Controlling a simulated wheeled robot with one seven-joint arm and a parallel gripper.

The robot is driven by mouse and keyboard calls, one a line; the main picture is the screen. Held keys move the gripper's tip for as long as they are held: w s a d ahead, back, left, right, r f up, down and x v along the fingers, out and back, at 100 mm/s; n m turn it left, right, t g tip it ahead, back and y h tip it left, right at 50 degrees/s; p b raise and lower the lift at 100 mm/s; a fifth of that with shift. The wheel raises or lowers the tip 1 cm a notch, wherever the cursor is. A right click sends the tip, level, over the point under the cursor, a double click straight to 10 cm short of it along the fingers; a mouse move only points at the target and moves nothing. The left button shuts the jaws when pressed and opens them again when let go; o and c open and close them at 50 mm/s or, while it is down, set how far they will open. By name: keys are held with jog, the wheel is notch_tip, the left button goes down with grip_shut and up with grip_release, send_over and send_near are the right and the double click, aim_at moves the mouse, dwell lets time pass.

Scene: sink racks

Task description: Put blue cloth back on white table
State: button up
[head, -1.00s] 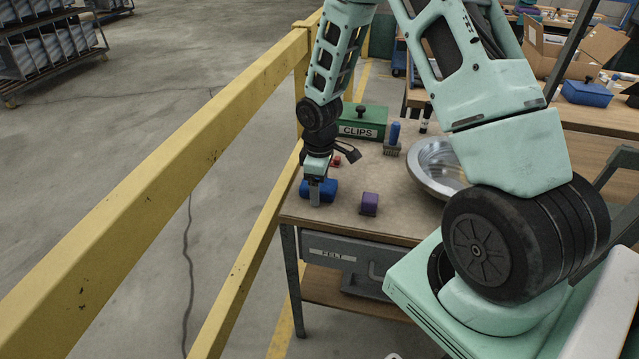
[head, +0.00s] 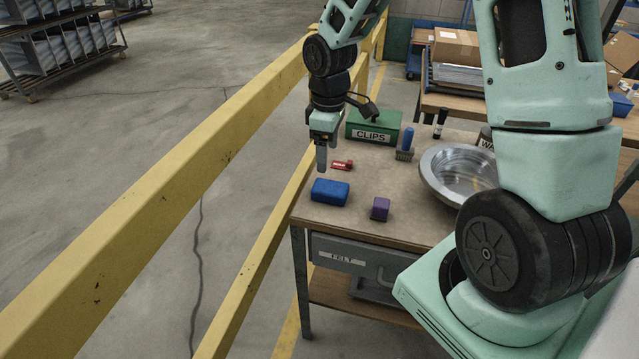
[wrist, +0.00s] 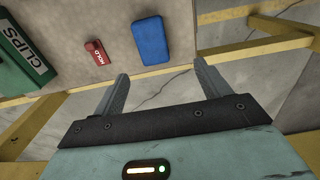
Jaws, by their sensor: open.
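A blue block-shaped item (head: 330,192), perhaps the folded blue cloth, lies flat near the left front corner of a tan-topped workbench (head: 400,224). It also shows in the wrist view (wrist: 149,41), just beyond my fingertips. My gripper (head: 321,168) is above and slightly behind the blue item, apart from it. In the wrist view my gripper (wrist: 161,72) has its two fingers wide apart with nothing between them. No clearly white table shows; the bench top looks tan.
On the bench are a red HOLD tag (head: 342,165), a purple block (head: 380,208), a green CLIPS box (head: 373,126), a blue-handled brush (head: 405,146) and a metal bowl (head: 436,185). A yellow rail (head: 150,200) runs along the bench's left side.

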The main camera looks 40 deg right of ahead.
jog(key=s+a+r, duration=0.2)
jog(key=a, duration=0.3)
jog(key=s+a+r, duration=0.2)
jog(key=a, duration=0.3)
jog(key=s+a+r, duration=0.2)
jog(key=s+a, duration=0.4)
jog(key=s, duration=0.4)
jog(key=s+a+r, duration=0.2)
jog(key=s+a, duration=0.4)
jog(key=s, duration=0.3)
jog(key=shift+s+a+y, duration=0.3)
jog(key=shift+s+a, duration=0.1)
jog(key=shift+r, duration=0.1)
